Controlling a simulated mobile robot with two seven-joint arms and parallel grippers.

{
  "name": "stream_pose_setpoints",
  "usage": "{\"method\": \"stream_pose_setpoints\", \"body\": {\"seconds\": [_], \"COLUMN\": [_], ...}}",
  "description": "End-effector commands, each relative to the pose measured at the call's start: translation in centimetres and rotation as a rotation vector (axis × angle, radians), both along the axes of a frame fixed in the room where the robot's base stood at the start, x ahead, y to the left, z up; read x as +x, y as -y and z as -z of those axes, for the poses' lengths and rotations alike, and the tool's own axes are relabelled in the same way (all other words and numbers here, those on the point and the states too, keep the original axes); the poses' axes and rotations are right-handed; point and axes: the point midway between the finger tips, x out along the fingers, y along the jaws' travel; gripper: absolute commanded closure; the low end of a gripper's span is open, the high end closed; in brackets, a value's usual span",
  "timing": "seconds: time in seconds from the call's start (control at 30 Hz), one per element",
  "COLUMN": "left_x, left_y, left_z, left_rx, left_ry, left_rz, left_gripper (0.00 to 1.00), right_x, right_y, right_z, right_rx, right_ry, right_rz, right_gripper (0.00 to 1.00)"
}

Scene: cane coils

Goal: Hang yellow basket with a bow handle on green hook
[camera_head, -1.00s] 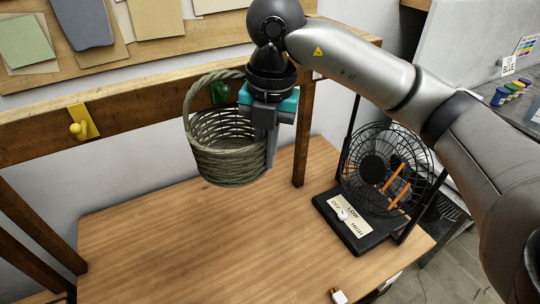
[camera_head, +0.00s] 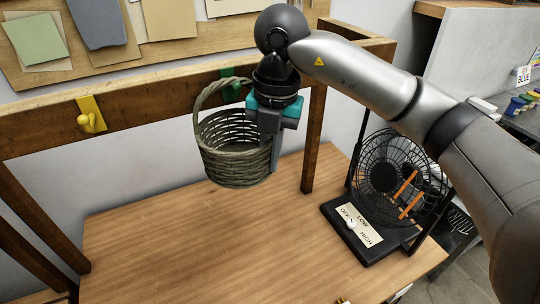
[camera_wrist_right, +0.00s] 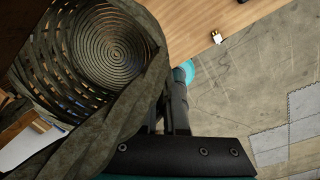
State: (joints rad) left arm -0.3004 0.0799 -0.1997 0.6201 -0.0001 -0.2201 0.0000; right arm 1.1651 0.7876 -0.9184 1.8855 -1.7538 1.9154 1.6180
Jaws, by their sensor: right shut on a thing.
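The woven basket (camera_head: 234,150) looks grey-green, not yellow, and has a tall bow handle (camera_head: 202,100). It hangs upright in the air in front of the wooden rail, above the table. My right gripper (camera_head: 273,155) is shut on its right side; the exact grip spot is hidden. In the right wrist view, the basket's inside (camera_wrist_right: 108,48) and thick braided handle fill the left. The green hook (camera_head: 232,74) is on the rail behind the handle's top, partly covered by the handle and gripper. I cannot tell whether they touch. My left gripper is not in view.
A yellow hook (camera_head: 90,116) is on the rail (camera_head: 150,100) to the left. A black fan (camera_head: 392,180) with a control base stands at the table's right. The wooden table (camera_head: 180,240) is clear below the basket. A post (camera_head: 314,140) stands right of the gripper.

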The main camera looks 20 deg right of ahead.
Motion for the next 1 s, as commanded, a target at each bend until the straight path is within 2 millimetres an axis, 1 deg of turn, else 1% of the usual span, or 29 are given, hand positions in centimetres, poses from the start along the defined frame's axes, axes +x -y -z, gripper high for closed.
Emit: {"method": "stream_pose_setpoints", "body": {"seconds": [0.37,0.4,0.67,0.7,0.9,1.0], "left_x": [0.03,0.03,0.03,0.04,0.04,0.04], "left_y": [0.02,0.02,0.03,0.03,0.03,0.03], "left_z": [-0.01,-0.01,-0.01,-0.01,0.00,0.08], "left_rx": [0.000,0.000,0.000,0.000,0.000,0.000], "left_ry": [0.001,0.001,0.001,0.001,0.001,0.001], "left_rz": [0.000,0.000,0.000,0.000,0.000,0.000], "left_gripper": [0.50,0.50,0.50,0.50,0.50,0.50], "right_x": [0.00,0.00,-0.01,-0.02,-0.03,-0.01], "right_y": [-0.02,-0.02,0.00,-0.01,0.00,0.01], "right_z": [-0.04,-0.04,-0.02,-0.02,0.00,-0.33], "right_rx": [0.001,0.001,0.000,0.000,0.000,0.000], "right_ry": [0.001,0.001,0.000,0.000,-0.001,0.000], "right_rz": [0.000,0.000,0.000,0.000,0.000,0.000], "right_gripper": [1.00,0.87,0.58,0.57,0.57,0.57]}}
